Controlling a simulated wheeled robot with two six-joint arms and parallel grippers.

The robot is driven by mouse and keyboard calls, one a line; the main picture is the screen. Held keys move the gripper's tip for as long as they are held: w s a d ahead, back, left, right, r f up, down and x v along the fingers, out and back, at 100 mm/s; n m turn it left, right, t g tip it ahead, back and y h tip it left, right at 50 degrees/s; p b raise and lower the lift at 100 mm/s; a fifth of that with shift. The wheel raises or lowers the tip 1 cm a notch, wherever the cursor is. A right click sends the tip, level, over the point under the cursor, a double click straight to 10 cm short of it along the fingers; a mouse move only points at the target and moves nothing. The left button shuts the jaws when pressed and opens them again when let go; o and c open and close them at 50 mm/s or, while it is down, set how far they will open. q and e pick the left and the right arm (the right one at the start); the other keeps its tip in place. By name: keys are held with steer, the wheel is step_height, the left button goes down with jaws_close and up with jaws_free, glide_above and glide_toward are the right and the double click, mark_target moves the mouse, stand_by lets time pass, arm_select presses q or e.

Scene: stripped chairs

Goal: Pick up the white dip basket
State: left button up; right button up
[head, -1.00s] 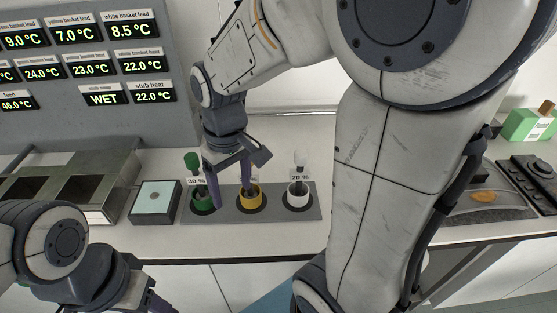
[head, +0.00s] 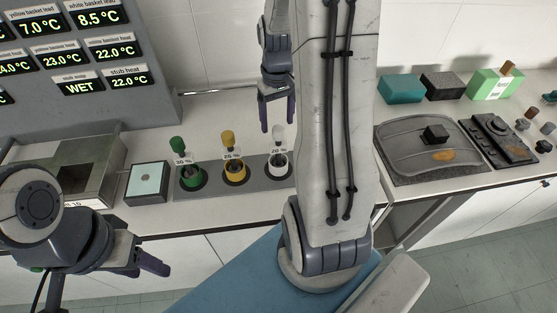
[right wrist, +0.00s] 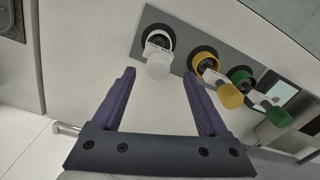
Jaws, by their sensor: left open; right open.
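The white dip basket (head: 278,161) stands in the right-hand hole of a grey rack on the counter, its pale handle upright behind a "20 %" label. In the right wrist view the white basket (right wrist: 159,64) shows beyond the fingertips, roughly between them. My right gripper (head: 278,120) is open and empty, pointing down above and behind the basket, apart from it; its open jaws also show in the right wrist view (right wrist: 158,78). My left gripper (head: 153,262) is at the lower left, in front of the counter, and holds nothing visible.
The grey rack (head: 212,192) also holds a green basket (head: 190,174) and a yellow basket (head: 233,170). A box with a pale top (head: 147,182) stands left of the rack. A lidded grey unit (head: 430,150) is at the right. The counter behind the rack is clear.

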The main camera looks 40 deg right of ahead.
mark_target(278, 128)
steer(key=shift+d+f+p, duration=0.15)
steer(key=shift+f+p, duration=0.5)
steer(key=shift+f, duration=1.55)
jaws_close()
